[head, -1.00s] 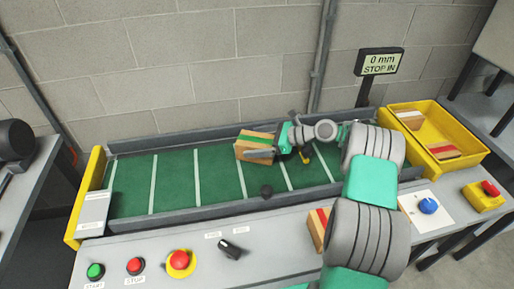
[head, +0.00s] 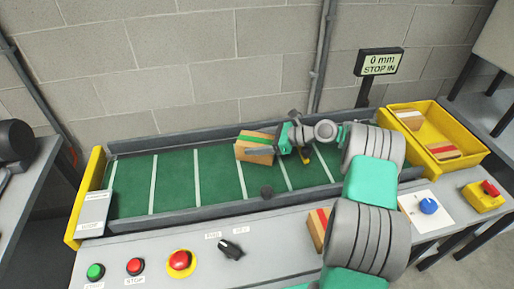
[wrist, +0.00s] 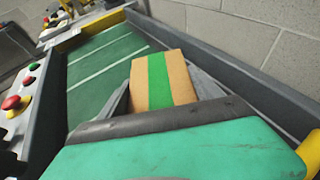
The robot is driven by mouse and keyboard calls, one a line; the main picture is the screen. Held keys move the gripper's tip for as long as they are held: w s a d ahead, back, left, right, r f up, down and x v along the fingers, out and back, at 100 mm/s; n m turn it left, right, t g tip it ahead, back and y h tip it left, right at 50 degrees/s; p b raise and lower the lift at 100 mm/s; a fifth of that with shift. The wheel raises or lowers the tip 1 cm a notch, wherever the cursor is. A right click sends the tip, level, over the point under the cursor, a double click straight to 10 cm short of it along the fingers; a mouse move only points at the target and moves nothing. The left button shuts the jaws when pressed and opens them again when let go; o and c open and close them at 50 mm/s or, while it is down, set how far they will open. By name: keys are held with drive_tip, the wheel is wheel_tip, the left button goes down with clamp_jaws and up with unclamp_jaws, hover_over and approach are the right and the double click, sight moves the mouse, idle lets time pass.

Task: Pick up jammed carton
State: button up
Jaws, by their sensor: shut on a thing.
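The carton (head: 256,147) is a tan box with a green stripe, on the green conveyor belt (head: 175,180) near the back wall of the belt. My gripper (head: 261,147) is shut on the carton, coming from its right side. In the wrist view the carton (wrist: 163,80) sits between the two grey fingers, its striped top facing the camera. I cannot tell whether its underside touches the belt.
A red-striped carton (head: 318,228) lies by the front panel, partly behind my arm. The panel has green, red and black controls (head: 180,260). A sign (head: 381,63) reads 0 mm STOP IN. The left belt is clear.

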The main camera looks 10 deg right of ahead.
drive_tip(key=c, duration=0.4)
drive_tip(key=shift+c, duration=0.2)
drive_tip(key=shift+r, duration=0.1)
